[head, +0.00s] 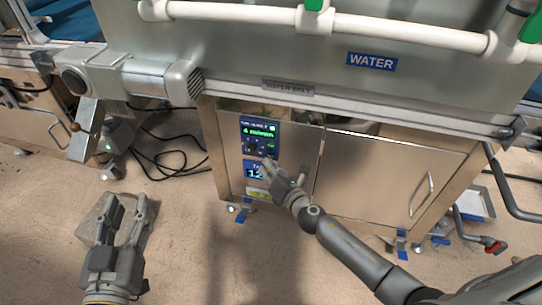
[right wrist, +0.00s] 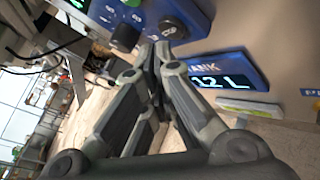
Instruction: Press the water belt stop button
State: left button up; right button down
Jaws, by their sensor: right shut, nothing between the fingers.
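The water belt control panel (head: 260,138) is a dark blue unit with a green speed display on the steel cabinet front. In the right wrist view the panel (right wrist: 204,8) shows round knobs and buttons along its lower part; which one is the stop button I cannot tell. My right gripper (head: 270,166) is shut and empty, its tips at the panel's lower edge. In the right wrist view the shut tips (right wrist: 154,46) lie close beside the round controls; contact is unclear. My left gripper (head: 129,203) is open and empty above the floor at left.
A blue tank display (head: 251,170) sits just below the panel, partly behind my right gripper; it also shows in the right wrist view (right wrist: 225,78). Cabinet doors with a handle (head: 421,194) are to the right. A conveyor rail and motor (head: 150,80) run above. Cables lie on the floor.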

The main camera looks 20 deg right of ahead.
pick_arm(q)
jog(key=shift+r, duration=0.2)
pick_arm(e)
jog(key=shift+w+d, duration=0.2)
jog(key=shift+w, duration=0.05)
pick_arm(q)
jog(key=shift+d+r, duration=0.1)
jog(key=shift+r, duration=0.3)
pick_arm(e)
jog(key=shift+w+d, duration=0.2)
jog(key=shift+w, duration=0.1)
dwell(0.3)
pick_arm(q)
jog(key=shift+s+f, duration=0.1)
jog(key=shift+f, duration=0.8)
pick_arm(e)
jog(key=shift+s+a, duration=0.45)
jog(key=shift+s, duration=0.2)
jog(key=shift+s, duration=0.1)
pick_arm(q)
jog(key=shift+a+f+g, duration=0.3)
jog(key=shift+f+g, duration=0.3)
pick_arm(e)
jog(key=s+a, duration=0.1)
jog(key=s, duration=0.1)
jog(key=s+a, duration=0.1)
jog(key=s, duration=0.1)
jog(key=shift+a, duration=0.4)
